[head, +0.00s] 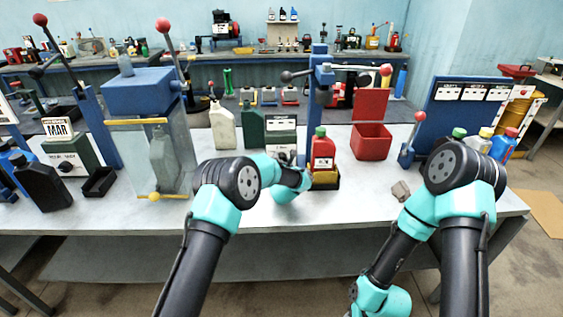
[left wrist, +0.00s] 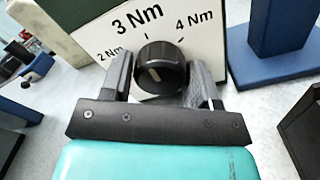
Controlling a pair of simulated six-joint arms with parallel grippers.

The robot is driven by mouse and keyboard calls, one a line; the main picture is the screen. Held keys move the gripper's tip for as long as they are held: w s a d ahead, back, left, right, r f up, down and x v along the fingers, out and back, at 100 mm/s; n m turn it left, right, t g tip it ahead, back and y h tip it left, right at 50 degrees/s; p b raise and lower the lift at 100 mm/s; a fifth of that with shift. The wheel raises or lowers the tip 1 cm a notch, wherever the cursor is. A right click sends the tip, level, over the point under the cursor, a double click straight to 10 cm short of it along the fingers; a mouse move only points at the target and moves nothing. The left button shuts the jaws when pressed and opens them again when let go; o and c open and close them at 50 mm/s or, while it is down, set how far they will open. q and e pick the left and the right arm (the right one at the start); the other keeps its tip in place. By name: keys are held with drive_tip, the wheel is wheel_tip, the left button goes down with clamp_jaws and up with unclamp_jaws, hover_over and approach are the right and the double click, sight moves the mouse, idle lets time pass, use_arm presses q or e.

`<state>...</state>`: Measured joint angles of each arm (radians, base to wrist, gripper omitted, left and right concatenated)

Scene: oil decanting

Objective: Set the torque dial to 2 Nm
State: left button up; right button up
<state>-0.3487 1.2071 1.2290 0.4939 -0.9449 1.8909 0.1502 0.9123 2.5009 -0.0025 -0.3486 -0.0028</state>
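The torque dial (left wrist: 160,67) is a round black knob with a ridged side and a short pale mark on its face. It sits low on a white panel (left wrist: 207,40) printed 2 Nm, 3 Nm and 4 Nm. The pale mark slants; I cannot tell for certain which figure it points to. The fingers of my left gripper (left wrist: 163,78) lie close on either side of the knob; whether they touch it is unclear. In the head view the panel (head: 282,122) stands behind my left gripper (head: 288,160), and the dial is largely hidden. My right gripper is outside the views.
A blue post (head: 315,105) on a blue base (left wrist: 270,65) stands just right of the panel. A red bottle (head: 323,152) in a dark holder and an open red box (head: 371,140) stand further right. A pale jug (head: 222,127) stands left. The bench front is mostly clear.

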use_arm(q)
drive_tip(key=c, duration=0.5)
drive_tip(key=shift+c, duration=0.2)
drive_tip(key=shift+n, duration=0.4)
drive_tip(key=n, duration=1.1)
drive_tip(key=o, duration=0.9)
drive_tip(key=shift+o, duration=0.2)
drive_tip(key=shift+s+d, duration=0.1)
drive_tip(key=shift+s, duration=0.05)
